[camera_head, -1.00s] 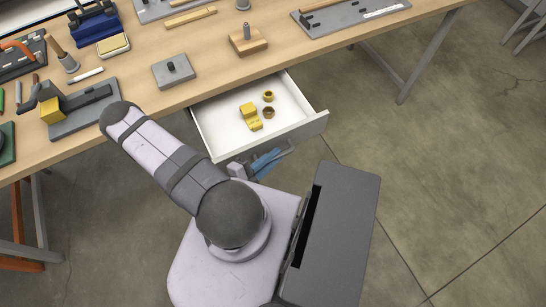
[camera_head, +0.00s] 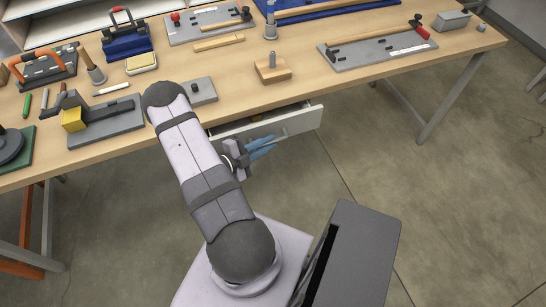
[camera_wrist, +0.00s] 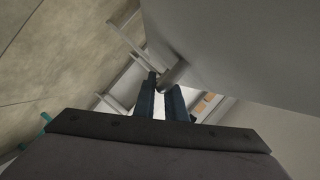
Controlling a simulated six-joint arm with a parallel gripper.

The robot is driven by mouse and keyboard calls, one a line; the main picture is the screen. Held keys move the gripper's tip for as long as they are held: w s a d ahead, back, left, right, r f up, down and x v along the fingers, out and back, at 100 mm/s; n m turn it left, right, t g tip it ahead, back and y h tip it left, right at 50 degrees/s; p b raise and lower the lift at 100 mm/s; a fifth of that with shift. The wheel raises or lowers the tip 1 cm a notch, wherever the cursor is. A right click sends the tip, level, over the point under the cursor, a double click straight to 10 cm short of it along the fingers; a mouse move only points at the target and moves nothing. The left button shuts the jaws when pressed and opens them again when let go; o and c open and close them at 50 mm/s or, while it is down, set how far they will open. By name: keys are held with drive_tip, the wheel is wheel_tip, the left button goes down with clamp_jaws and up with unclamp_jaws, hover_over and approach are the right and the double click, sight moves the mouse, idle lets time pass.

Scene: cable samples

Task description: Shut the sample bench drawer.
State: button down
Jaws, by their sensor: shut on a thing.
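The sample bench drawer (camera_head: 303,121) shows under the bench edge in the head view, its white front a little out from the bench. Only a narrow strip of its inside shows; its contents are hidden under the bench top. My gripper (camera_head: 268,145), with blue fingers, is at the drawer front, shut on the drawer's bar handle (camera_head: 284,134). In the wrist view, the fingers of my gripper (camera_wrist: 163,92) close around the grey handle (camera_wrist: 173,72), with the pale drawer front (camera_wrist: 245,50) filling the upper right.
The wooden bench top (camera_head: 310,90) holds several fixtures, including a wooden block with a peg (camera_head: 272,70) and a grey plate (camera_head: 201,90) above the drawer. A bench leg (camera_head: 440,115) stands at the right. Open floor (camera_head: 380,165) lies in front.

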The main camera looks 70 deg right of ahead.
drive_tip(key=shift+w+d, duration=0.55)
drive_tip(key=c, duration=2.1)
unclamp_jaws()
drive_tip(key=shift+b+v, duration=0.85)
drive_tip(key=shift+v, duration=2.85)
